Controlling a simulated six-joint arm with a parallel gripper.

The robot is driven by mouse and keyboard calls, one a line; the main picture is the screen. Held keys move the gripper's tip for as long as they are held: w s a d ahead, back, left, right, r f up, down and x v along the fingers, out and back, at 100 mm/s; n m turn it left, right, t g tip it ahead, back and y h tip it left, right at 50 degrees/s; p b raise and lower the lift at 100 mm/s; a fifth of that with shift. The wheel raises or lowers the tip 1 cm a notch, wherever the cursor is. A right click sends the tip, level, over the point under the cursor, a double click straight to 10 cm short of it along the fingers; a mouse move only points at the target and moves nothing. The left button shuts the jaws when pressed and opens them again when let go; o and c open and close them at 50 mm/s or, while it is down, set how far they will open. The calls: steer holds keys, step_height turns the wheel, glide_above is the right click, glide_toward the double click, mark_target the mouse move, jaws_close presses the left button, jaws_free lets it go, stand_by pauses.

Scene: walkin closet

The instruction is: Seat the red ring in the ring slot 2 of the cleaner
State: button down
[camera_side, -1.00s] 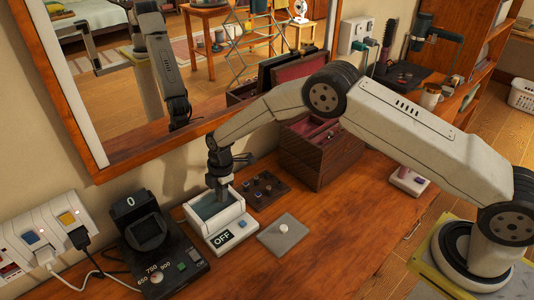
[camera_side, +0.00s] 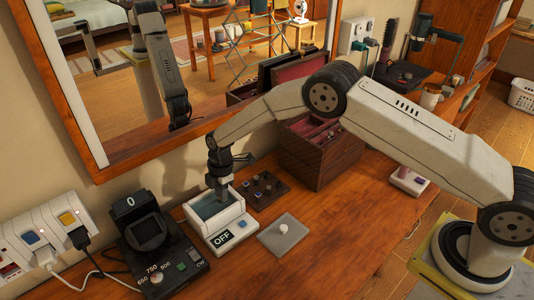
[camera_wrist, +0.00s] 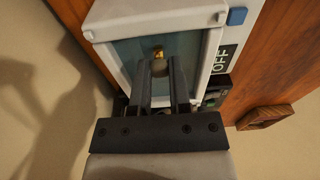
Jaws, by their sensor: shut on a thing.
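The cleaner (camera_side: 212,232) is a white box with a grey-blue open tank and an OFF label, on the wooden counter by the wall. Its white rim (camera_wrist: 219,52) and tank also show in the wrist view. My gripper (camera_side: 221,197) points down into the tank. In the wrist view its fingertips (camera_wrist: 160,72) are close together over the tank, shut on a ring. A small gold piece of the ring (camera_wrist: 158,53) shows at the tips. Its red colour does not show, and the fingers hide most of it. The slots are hidden, so I cannot tell whether the ring touches one.
A dark tray (camera_side: 276,194) with several small items lies behind the cleaner. A grey plate with a round knob (camera_side: 283,228) lies to its right. A black dial device (camera_side: 176,263) stands left. A brown box (camera_side: 322,162) and mirror stand behind. The counter's front right is clear.

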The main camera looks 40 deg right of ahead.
steer(key=shift+f, duration=1.15)
stand_by(2.1)
steer(key=shift+c, duration=2.4)
jaws_free()
steer(key=shift+r, duration=0.15)
steer(key=shift+d+r, duration=0.15)
steer(key=shift+r, duration=1.1)
steer(key=shift+d+r, duration=0.2)
steer(key=shift+r, duration=1)
steer(key=shift+d+r, duration=0.15)
steer(key=shift+r, duration=1.1)
steer(key=shift+r, duration=0.1)
